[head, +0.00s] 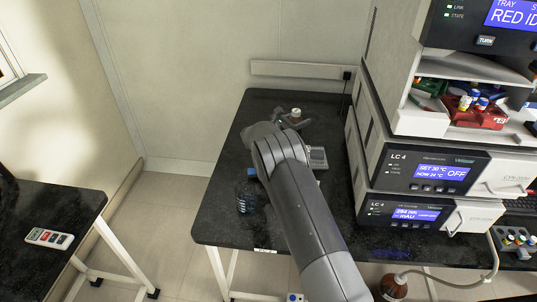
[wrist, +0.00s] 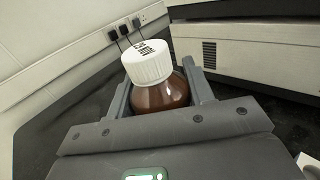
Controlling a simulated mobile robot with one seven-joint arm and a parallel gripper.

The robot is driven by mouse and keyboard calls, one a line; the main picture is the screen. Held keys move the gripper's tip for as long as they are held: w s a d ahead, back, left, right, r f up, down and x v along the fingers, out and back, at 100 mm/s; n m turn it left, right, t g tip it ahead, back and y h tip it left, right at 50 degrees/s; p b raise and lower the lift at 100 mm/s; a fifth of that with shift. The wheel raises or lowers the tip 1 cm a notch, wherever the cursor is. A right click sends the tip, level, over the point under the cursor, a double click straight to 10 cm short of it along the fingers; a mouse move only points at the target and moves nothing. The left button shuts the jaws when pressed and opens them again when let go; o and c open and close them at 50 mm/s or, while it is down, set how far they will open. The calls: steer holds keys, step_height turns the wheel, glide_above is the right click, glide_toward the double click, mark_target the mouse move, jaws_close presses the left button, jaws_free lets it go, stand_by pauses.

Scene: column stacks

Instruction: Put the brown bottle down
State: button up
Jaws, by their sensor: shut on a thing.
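The brown bottle (wrist: 160,97) has a ribbed white cap with dark print on top. In the wrist view it sits between the two fingers of my gripper (wrist: 158,88), which is shut on its body. In the head view only its white cap (head: 296,111) shows clearly, over the far part of the black bench (head: 222,215); my gripper (head: 291,122) and arm hide much of the rest. The bottle's base is hidden, so I cannot tell whether it touches the bench.
A dark bottle with a blue cap (head: 246,195) stands left of my arm. A small grey device (head: 317,157) is right of my wrist. Stacked LC 4 instruments (head: 420,170) line the bench's right side. Another brown bottle (head: 393,289), with tubing, is at the bottom right.

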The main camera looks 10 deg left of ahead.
steer(key=a+f, duration=0.2)
steer(key=a, duration=0.8)
steer(key=f, duration=0.6)
steer(key=w+f, duration=0.1)
steer(key=f, duration=0.3)
steer(key=shift+a, duration=0.1)
steer(key=shift+s+f, duration=0.1)
steer(key=o, duration=1.2)
steer(key=shift+c, duration=0.2)
steer(key=v, duration=1.2)
